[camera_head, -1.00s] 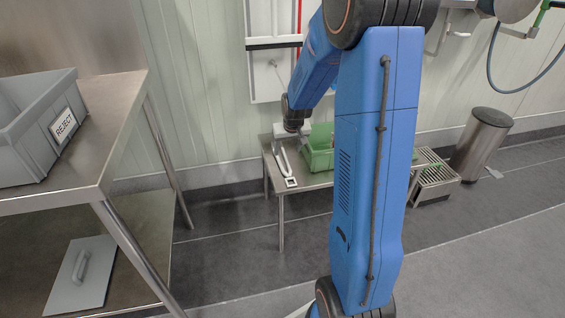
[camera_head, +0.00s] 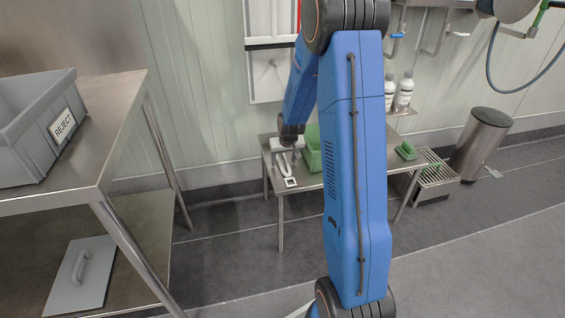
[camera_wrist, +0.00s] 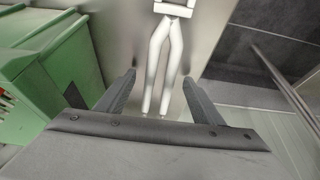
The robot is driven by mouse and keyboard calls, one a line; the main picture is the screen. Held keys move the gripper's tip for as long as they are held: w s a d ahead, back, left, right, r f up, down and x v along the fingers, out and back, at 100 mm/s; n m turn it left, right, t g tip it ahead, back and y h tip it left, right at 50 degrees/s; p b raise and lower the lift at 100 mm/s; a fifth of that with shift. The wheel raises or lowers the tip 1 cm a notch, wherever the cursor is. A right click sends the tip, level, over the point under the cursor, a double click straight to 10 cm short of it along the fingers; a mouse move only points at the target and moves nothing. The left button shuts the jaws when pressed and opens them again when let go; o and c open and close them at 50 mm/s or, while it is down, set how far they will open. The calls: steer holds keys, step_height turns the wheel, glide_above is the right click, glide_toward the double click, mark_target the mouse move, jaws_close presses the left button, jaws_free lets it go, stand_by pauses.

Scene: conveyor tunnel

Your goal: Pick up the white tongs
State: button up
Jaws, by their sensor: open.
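The white tongs (camera_wrist: 163,55) lie on the small steel table (camera_head: 317,181), with two long arms that run toward my gripper in the wrist view. One end of the tongs (camera_head: 291,183) shows on the table in the head view. My gripper (camera_wrist: 158,88) is open and sits over the tongs, one finger on each side of them in the wrist view. It appears empty; I cannot tell its exact height above the table. In the head view my gripper (camera_head: 284,145) is small and partly hidden by my wrist.
A green brush-like item (camera_head: 406,152) lies on the table's right. A grey REJECT bin (camera_head: 30,130) stands on a steel bench at left. A pedal bin (camera_head: 482,143) stands at right.

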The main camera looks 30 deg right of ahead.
mark_target(284, 166)
steer(key=shift+f, duration=0.15)
steer(key=c, duration=1.2)
step_height(284, 166, up, 10)
